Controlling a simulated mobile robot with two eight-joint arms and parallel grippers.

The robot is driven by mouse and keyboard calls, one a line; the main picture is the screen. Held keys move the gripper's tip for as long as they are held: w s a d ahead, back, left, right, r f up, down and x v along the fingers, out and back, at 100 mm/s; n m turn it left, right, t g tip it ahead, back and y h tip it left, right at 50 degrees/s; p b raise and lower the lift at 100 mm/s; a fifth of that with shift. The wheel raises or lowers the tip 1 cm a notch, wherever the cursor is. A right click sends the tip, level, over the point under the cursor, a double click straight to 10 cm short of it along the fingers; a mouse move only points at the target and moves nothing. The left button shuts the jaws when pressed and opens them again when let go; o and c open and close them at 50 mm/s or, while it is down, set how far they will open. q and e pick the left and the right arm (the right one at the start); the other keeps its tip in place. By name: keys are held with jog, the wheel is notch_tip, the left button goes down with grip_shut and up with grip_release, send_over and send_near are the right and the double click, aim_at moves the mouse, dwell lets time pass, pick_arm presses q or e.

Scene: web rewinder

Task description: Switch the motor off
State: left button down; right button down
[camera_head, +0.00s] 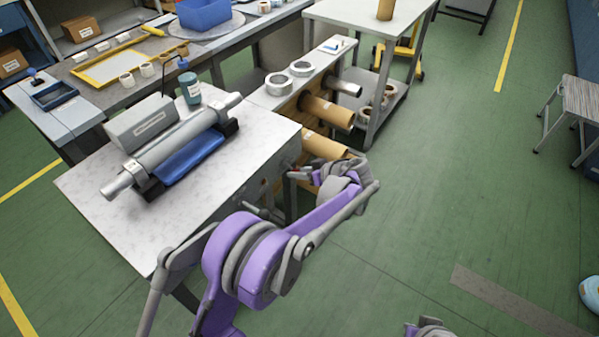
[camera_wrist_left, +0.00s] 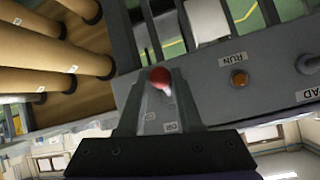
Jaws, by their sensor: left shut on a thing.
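The motor switch has a red knob (camera_wrist_left: 159,78) on a pale lever, seen in the left wrist view on the machine's dark side panel (camera_wrist_left: 215,75). My left gripper (camera_wrist_left: 160,85) is shut on the red knob, with a finger on each side of it. An orange lamp (camera_wrist_left: 239,78) marked RUN sits right of the knob. In the head view, my left gripper (camera_head: 296,174) is at the right side of the marble-topped table (camera_head: 233,150), and the wrist hides much of the panel there.
A metal roller (camera_head: 175,145) with a blue tray (camera_head: 192,155) lies on the table. Brown cardboard rolls (camera_head: 327,111) stick out from a rack just beyond my left gripper. A white table (camera_head: 365,17) stands behind. The green floor to the right is largely clear.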

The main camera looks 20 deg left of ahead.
dwell(0.3)
pick_arm(q)
jog(key=c, duration=0.6)
grip_release()
jog(key=p+v, duration=0.1)
jog(key=v, duration=0.9)
jog(key=shift+s+d+r+p, duration=0.1)
jog(key=shift+d+r+p, duration=0.05)
jog(key=shift+d+p, duration=0.2)
